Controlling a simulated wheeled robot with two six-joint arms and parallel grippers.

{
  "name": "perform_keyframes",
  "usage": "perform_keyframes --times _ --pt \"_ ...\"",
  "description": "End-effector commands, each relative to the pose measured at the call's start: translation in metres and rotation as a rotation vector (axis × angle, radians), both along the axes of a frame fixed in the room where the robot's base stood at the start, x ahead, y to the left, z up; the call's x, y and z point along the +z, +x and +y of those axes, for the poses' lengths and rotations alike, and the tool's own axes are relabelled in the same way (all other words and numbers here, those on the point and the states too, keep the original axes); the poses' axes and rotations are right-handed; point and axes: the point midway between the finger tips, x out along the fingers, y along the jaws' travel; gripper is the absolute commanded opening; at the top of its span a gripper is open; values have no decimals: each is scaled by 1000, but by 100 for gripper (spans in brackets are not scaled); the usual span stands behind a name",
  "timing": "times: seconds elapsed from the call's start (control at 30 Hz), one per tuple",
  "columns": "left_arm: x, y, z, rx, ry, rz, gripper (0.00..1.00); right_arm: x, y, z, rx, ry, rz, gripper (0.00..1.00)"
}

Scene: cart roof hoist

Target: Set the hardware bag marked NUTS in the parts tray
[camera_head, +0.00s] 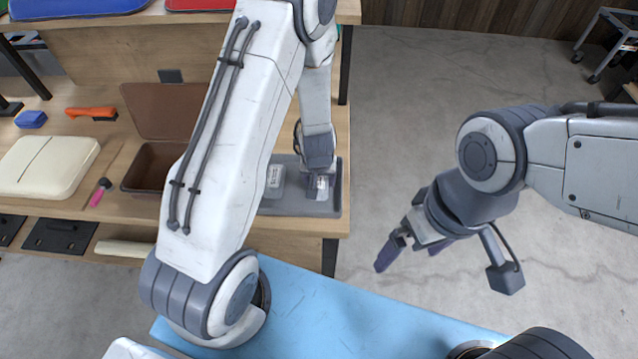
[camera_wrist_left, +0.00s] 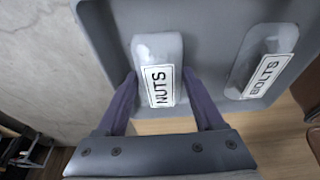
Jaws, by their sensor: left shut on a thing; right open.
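In the left wrist view a clear bag with a white NUTS label (camera_wrist_left: 158,80) sits between the two fingers of my left gripper (camera_wrist_left: 160,98), which is shut on it. The bag is over the grey parts tray (camera_wrist_left: 205,40); I cannot tell whether it touches the tray floor. A second clear bag labelled BOLTS (camera_wrist_left: 262,68) lies in the tray beside it. In the head view the tray (camera_head: 300,207) is on the workbench, with my left gripper (camera_head: 319,185) at its right part. My right gripper (camera_head: 408,252) is open and empty over the floor.
A brown open box (camera_head: 150,172) stands left of the tray. A cream case (camera_head: 48,166), an orange tool (camera_head: 90,112), a blue item (camera_head: 31,119) and a pink-handled tool (camera_head: 100,192) lie further left.

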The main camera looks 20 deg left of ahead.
Motion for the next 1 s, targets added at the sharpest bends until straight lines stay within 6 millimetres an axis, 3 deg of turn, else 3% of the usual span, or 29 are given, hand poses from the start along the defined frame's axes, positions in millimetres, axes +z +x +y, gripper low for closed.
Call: perform_keyframes --times 0.37,0.4,0.47,0.77,0.87,1.0 --pt "-4 0 0 0 1 -2 9 -4 0 0 0 0 0 100" --pt "-4 0 0 0 0 -1 77 -3 0 0 0 0 0 100" --pt "-3 0 0 0 0 -1 100 -2 0 0 0 0 0 100" --pt "-2 0 0 0 0 -1 100 -1 0 0 0 0 0 100" --pt "6 0 0 0 0 -2 100 4 0 0 0 0 0 100" --pt "31 -6 -2 0 0 -4 100 17 0 0 0 0 0 100"
